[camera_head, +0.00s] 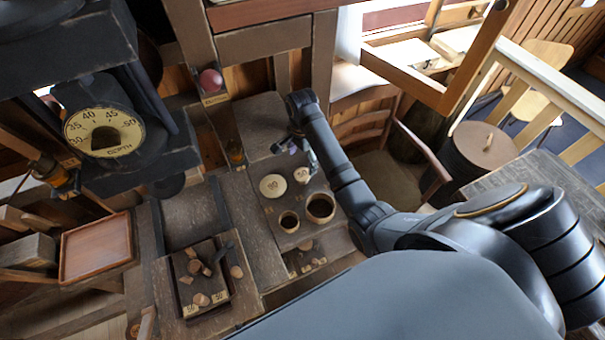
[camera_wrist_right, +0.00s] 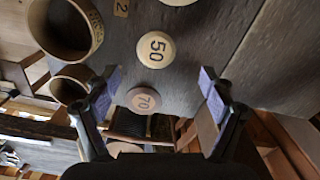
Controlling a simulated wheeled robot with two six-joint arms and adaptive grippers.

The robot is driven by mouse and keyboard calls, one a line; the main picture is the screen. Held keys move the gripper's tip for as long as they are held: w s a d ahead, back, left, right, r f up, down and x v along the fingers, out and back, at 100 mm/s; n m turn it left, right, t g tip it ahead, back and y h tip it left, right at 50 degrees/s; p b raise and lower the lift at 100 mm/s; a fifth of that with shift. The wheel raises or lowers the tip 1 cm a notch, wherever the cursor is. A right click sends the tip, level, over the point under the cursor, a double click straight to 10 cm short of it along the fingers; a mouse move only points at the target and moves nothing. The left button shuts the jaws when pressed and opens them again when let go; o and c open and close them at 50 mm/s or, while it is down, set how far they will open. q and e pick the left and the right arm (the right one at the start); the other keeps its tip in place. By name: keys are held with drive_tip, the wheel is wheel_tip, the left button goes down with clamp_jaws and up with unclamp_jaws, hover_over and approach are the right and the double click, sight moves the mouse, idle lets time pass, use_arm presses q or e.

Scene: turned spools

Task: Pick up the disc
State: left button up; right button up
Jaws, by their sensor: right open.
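Pale round discs with numbers lie on the dark wooden bench. The disc marked 50 (camera_head: 302,175) is in front of my right gripper (camera_head: 300,155), and a larger pale disc (camera_head: 272,185) lies to its left. In the right wrist view, the 50 disc (camera_wrist_right: 156,47) lies ahead of the fingertips. A browner disc marked 70 (camera_wrist_right: 145,100) shows between the open fingers of the right gripper (camera_wrist_right: 160,82), nearer the left finger. I cannot make out the 70 disc in the head view. The right gripper is empty. My left gripper is not in view.
Two round hollow wooden rings or cups (camera_head: 320,207) (camera_head: 289,221) stand near the discs. A dark tray (camera_head: 214,292) with small wooden pieces and an empty brown tray (camera_head: 97,248) are left. A depth dial (camera_head: 104,130) is at upper left. A chair stands right of the bench.

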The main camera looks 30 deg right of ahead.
sight(303, 174)
drive_tip(key=shift+w+f, duration=0.1)
drive_tip(key=shift+f, duration=0.05)
drive_tip(key=shift+s+f+p, duration=0.2)
drive_tip(key=shift+f+p, duration=0.4)
drive_tip(key=shift+s+f+p, duration=0.15)
drive_tip(key=shift+f+p, duration=0.4)
wheel_tip(303, 174, down, 2)
drive_tip(key=shift+s+f, duration=0.1)
drive_tip(key=shift+f, duration=0.25)
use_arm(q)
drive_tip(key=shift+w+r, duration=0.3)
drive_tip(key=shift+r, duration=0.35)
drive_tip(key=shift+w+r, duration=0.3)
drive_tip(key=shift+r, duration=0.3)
use_arm(e)
drive_tip(key=shift+f, duration=0.25)
drive_tip(key=c, duration=0.8)
